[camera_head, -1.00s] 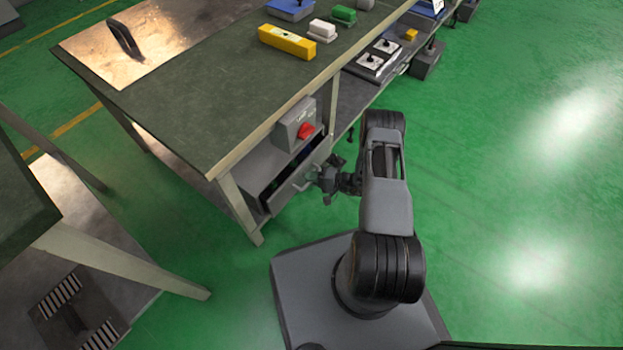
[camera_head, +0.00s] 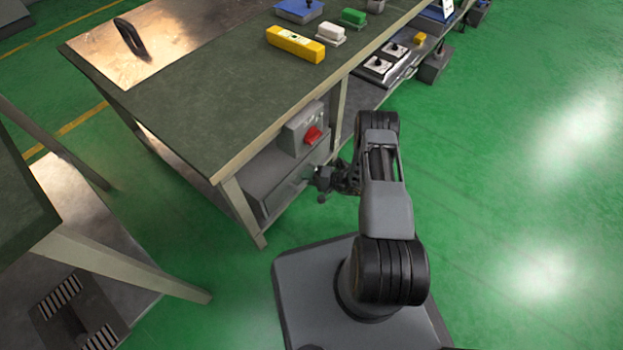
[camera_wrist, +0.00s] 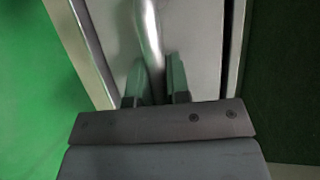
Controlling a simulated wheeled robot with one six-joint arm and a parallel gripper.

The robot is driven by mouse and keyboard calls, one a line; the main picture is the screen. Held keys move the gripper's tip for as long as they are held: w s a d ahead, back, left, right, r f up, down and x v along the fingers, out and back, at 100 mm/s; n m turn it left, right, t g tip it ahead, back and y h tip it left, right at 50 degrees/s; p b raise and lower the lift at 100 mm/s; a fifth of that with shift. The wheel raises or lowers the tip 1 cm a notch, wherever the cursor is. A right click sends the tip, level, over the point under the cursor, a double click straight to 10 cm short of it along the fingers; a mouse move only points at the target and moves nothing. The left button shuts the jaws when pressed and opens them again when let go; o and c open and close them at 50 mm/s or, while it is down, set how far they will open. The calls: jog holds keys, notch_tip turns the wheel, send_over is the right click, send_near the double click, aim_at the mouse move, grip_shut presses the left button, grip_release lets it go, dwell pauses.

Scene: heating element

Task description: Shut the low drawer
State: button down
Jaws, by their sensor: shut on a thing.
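The low drawer (camera_head: 287,197) is a grey metal drawer under the near corner of the green-topped workbench (camera_head: 200,115). In the head view its front sits about level with the cabinet around it, and no open interior shows. In the wrist view its pale front (camera_wrist: 195,45) fills the middle, with a dark narrow gap along the right side. My gripper (camera_head: 322,180) is at the drawer front. In the wrist view my gripper (camera_wrist: 155,85) has its two fingers on either side of the metal bar handle (camera_wrist: 150,40), shut on it.
A grey box with a red rotary switch (camera_head: 312,136) is mounted above the drawer. A bench leg (camera_head: 243,212) stands left of the drawer. A yellow tool (camera_head: 295,44) lies on the bench top. The green floor to the right is open.

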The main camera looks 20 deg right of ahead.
jog(key=c, duration=1.1)
grip_release()
jog(key=p+v, duration=0.3)
jog(key=v, duration=1.1)
jog(key=a+r+n+g+h+p, duration=0.1)
jog(key=a+r+n+g+p, duration=0.3)
jog(key=r, duration=0.8)
jog(key=w+r+g+h+p, duration=0.15)
jog(key=r+p, duration=0.45)
jog(key=r, duration=0.6)
jog(key=a+r+n+g+h+p, duration=0.1)
jog(key=a+r+g+p, duration=0.3)
jog(key=r, duration=0.8)
jog(key=s+r+t+h+p, duration=0.1)
jog(key=s+r+h+p, duration=0.2)
jog(key=r, duration=0.9)
jog(key=s+a+r+n+t+h+p, duration=0.1)
jog(key=s+r+t+h+p, duration=0.1)
jog(key=s+r+p, duration=0.4)
jog(key=s+r+n+t+h+p, duration=0.1)
jog(key=s+r+h+p, duration=0.3)
jog(key=r+p, duration=0.7)
notch_tip(320, 180, up, 9)
jog(key=shift+s+a+t+h, duration=0.35)
jog(key=shift+t+h, duration=0.1)
